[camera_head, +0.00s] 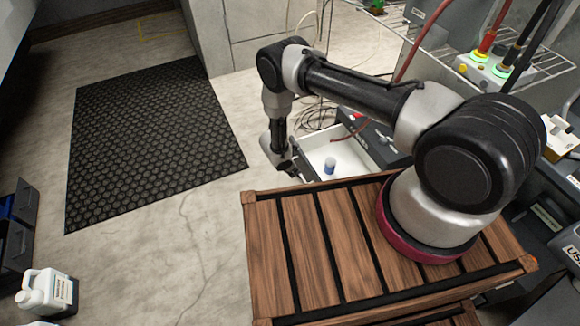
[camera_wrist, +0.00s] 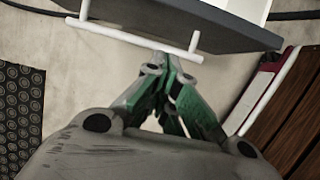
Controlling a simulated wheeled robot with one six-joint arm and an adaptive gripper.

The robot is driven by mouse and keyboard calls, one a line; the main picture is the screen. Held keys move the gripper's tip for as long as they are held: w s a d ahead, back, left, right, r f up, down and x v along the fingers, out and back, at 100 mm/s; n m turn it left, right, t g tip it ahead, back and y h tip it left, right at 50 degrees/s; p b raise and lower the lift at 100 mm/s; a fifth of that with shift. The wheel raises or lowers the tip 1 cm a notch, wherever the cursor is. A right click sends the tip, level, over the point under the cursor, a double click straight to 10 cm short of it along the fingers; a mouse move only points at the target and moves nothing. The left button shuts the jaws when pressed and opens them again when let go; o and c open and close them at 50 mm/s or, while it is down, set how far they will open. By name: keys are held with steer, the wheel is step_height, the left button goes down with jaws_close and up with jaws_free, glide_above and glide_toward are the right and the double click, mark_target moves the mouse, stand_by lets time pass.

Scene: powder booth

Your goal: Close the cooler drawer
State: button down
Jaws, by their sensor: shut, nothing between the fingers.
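The cooler drawer (camera_head: 318,153) stands open in the head view, its white inside showing. A small white and blue cylinder (camera_head: 329,166) stands in it. In the wrist view the dark drawer front (camera_wrist: 200,22) crosses the top, with a pale bar handle (camera_wrist: 125,38) along it. My gripper (camera_head: 284,165) is beside the outer left end of the drawer in the head view. In the wrist view my gripper (camera_wrist: 176,66) is shut and empty, its tips close to the handle's right part. I cannot tell whether they touch it.
A wooden slatted surface (camera_head: 305,240) lies under my arm. A black textured mat (camera_head: 150,140) lies on the floor at left. A white jug (camera_head: 48,292) and a dark bin (camera_head: 17,230) stand at lower left. Hoses hang above the drawer. Floor left of the drawer is clear.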

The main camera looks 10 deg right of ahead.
steer(key=shift+w+d+f, duration=0.15)
steer(key=shift+w+d, duration=0.05)
steer(key=shift+d, duration=0.5)
steer(key=shift+w+d+f, duration=0.2)
steer(key=shift+d, duration=0.55)
steer(key=shift+w+d+f, duration=0.15)
steer(key=shift+w+d, duration=0.05)
steer(key=shift+d, duration=0.5)
